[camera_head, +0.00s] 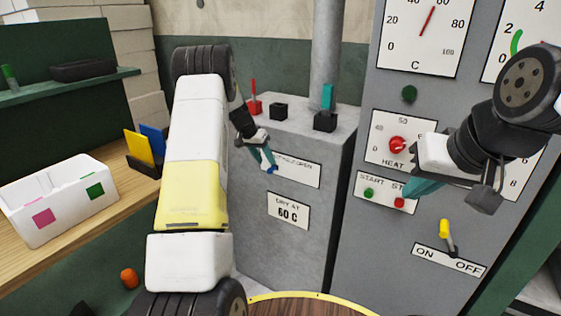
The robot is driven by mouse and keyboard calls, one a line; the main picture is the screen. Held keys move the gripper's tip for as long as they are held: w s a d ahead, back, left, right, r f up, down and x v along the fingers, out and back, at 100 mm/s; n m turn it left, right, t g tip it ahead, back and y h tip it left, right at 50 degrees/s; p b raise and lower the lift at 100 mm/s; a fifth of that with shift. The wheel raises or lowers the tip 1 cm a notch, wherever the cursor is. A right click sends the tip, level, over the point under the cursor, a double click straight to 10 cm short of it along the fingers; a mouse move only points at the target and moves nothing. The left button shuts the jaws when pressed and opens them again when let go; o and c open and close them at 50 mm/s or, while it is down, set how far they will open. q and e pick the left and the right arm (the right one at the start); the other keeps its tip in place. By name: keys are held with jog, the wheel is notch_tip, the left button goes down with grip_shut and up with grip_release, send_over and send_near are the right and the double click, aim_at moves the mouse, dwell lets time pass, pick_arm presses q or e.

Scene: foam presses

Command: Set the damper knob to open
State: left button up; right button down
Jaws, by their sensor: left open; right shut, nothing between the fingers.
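No control with a readable damper label shows. On the grey cabinet (262,215) stand a red lever (254,97), a black block (278,111) and an upright teal lever (327,97) on a black base; I cannot tell which is the damper knob. A label (300,171) on the cabinet front ends in "OPEN"; its left part is hidden. My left gripper (268,160) is open and empty at that label's left end, below the levers. My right gripper (420,188) is shut and empty by the grey panel, near the red button (399,203).
The panel (385,245) carries a red heat knob (397,145), a green button (369,193) and a yellow on/off lever (446,232). A grey pipe (327,45) rises behind the teal lever. A white bin (62,205) is at left. An orange object (129,278) lies low.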

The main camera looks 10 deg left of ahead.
aim_at(270, 168)
pick_arm(q)
jog(key=x, duration=0.5)
jog(key=shift+c, duration=0.2)
grip_shut()
dwell(1.2)
